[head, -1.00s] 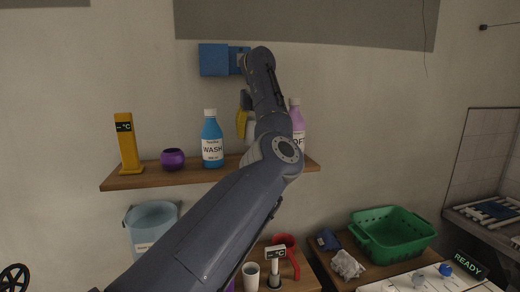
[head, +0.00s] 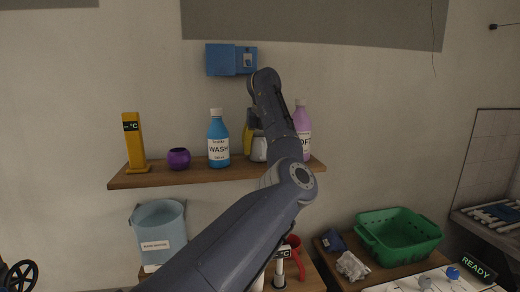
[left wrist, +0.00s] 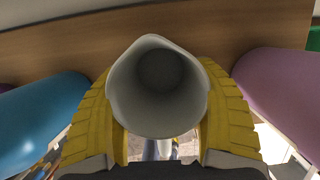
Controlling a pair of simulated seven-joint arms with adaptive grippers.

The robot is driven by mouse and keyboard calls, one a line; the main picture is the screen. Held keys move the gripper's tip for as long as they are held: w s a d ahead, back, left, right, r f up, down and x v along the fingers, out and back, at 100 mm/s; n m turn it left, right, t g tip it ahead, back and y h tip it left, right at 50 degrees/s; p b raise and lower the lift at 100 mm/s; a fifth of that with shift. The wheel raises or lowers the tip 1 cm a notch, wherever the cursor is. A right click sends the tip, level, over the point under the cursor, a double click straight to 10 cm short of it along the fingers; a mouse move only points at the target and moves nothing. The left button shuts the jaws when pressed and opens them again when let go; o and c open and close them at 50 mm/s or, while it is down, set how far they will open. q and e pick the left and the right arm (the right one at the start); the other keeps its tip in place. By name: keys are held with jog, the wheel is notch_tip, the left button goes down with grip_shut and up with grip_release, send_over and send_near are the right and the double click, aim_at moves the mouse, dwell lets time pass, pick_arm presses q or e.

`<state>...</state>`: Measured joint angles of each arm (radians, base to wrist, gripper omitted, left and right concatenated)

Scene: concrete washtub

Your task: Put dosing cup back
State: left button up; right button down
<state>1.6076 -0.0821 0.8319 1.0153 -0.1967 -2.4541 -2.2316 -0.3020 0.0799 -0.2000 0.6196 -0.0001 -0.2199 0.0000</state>
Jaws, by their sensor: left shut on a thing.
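The dosing cup is a pale grey-white cup (left wrist: 158,85), seen from its mouth in the left wrist view. In the head view it shows as a white shape (head: 259,150) over the wooden shelf (head: 185,176). My left gripper (head: 252,140) is shut on the cup, with a yellow finger on each side of it. It is between the blue WASH bottle (head: 218,140) and the pink bottle (head: 303,120). I cannot tell whether the cup touches the shelf. My right gripper is not in view.
The blue bottle (left wrist: 35,115) and pink bottle (left wrist: 282,95) flank the gripper closely in the wrist view. A purple pot (head: 178,158) and yellow thermometer stand (head: 133,145) are further left on the shelf. A blue wall box (head: 220,60) hangs above.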

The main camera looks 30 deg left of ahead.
pick_arm(q)
jog(key=shift+f, duration=0.1)
jog(key=o, duration=1.1)
jog(key=v, duration=1.2)
jog(key=shift+a, duration=0.1)
